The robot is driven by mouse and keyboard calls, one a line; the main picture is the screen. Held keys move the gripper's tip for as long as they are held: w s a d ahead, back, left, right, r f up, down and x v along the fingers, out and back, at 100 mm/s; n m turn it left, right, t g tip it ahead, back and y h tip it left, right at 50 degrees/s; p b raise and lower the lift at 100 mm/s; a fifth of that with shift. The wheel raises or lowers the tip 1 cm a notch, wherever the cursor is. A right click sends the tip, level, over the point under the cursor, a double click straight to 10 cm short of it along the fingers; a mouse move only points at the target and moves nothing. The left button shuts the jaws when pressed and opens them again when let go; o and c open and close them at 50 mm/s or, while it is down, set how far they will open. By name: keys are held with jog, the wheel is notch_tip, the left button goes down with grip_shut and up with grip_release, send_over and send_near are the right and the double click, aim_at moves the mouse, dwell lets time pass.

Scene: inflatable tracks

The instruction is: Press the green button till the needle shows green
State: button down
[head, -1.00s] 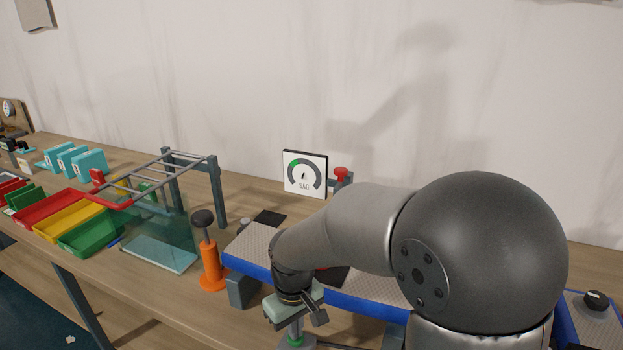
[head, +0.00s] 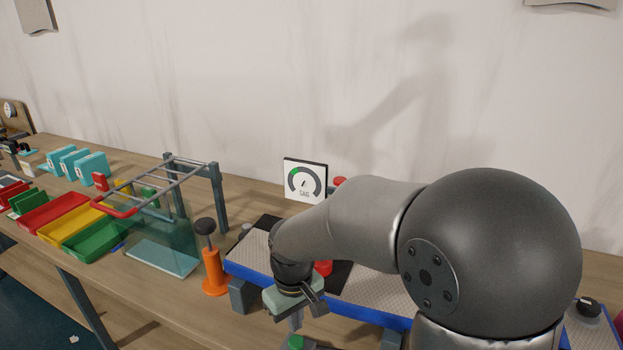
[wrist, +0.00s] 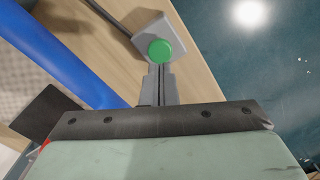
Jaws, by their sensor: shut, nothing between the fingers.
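The green button (wrist: 160,51) is a round cap on a small grey box (wrist: 148,33) in the wrist view. It also shows at the bottom of the head view (head: 296,342). My gripper (wrist: 161,69) is shut and empty, with its fingertips at the button's near edge in the picture. I cannot tell whether they touch it. In the head view my gripper (head: 296,326) points down just above the button. The gauge (head: 305,180) stands at the back by the wall.
A blue-edged track (head: 370,306) runs beside my gripper; its blue side (wrist: 75,55) fills the wrist view's left. An orange pump (head: 213,271) stands left of it. Further left are a metal rack (head: 218,190) and coloured trays (head: 95,240). The table edge is close to the button.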

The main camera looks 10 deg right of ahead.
notch_tip(320, 180, up, 5)
jog(key=p, duration=0.3)
jog(key=shift+f, duration=0.1)
jog(key=s+d+r+m, duration=0.3)
jog(key=s+d+m, duration=0.3)
jog(key=s+d, duration=0.6)
jog(key=s, duration=0.4)
jog(key=shift+t, duration=0.4)
jog(key=shift+r, duration=0.1)
